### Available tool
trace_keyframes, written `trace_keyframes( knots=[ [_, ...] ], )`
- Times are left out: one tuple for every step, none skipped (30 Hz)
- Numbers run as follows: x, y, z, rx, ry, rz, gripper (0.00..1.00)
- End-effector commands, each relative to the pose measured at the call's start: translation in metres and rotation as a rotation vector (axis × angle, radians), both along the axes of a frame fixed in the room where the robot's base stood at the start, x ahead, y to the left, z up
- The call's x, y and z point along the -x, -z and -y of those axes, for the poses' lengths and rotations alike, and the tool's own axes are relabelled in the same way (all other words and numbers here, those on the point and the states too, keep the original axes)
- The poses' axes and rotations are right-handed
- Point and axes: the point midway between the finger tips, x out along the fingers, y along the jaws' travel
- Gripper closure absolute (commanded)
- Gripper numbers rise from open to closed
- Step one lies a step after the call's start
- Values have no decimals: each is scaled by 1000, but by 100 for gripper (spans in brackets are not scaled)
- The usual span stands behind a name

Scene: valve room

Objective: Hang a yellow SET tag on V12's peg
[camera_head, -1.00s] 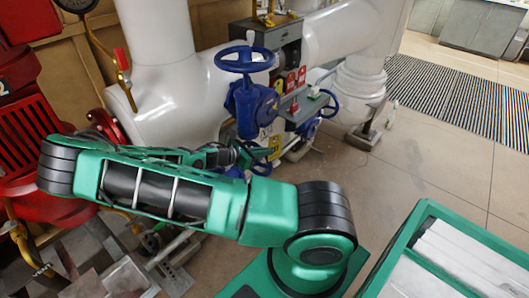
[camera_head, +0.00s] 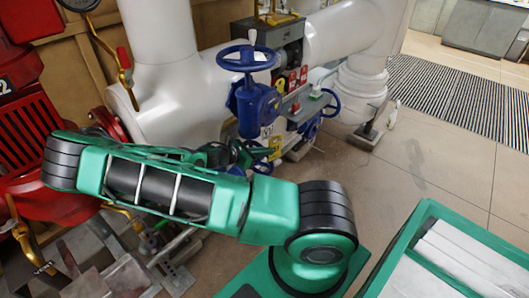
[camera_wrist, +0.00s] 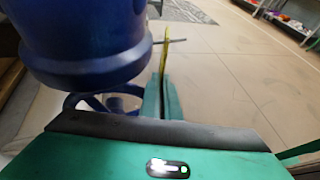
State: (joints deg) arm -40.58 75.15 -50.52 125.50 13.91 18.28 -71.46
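My gripper (camera_wrist: 162,98) has its two green fingers close together on a thin yellow tag (camera_wrist: 166,48), seen nearly edge-on in the wrist view. In the head view the yellow tag (camera_head: 275,147) is low beside the blue valve (camera_head: 256,103). The valve's blue body (camera_wrist: 82,45) fills the upper left of the wrist view, just left of the fingers. A thin dark rod (camera_wrist: 179,41) shows beside the tag; I cannot tell whether they touch. The tag's lettering and the valve's number are not readable.
A grey box with red and yellow tags (camera_head: 291,80) stands behind the valve. A second, smaller blue handwheel (camera_head: 327,103) is to its right. White pipes (camera_head: 160,35) and red machinery (camera_head: 30,130) bound the left. Floor (camera_head: 420,150) is open to the right.

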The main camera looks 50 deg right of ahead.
Motion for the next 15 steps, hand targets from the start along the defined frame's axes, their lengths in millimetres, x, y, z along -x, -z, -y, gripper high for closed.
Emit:
trace_keyframes(
  knots=[
    [0,0,0,0,0,0,100],
    [0,0,0,0,0,0,100],
    [0,0,0,0,0,0,100],
    [0,0,0,0,0,0,100],
    [0,0,0,0,0,0,100],
    [0,0,0,0,0,0,100],
    [0,0,0,0,0,0,100],
    [0,0,0,0,0,0,90],
    [0,0,0,0,0,0,81],
    [0,0,0,0,0,0,75],
    [0,0,0,0,0,0,75],
    [0,0,0,0,0,0,75],
    [0,0,0,0,0,0,75],
    [0,0,0,0,0,0,75],
    [0,0,0,0,0,0,75]
  ],
)
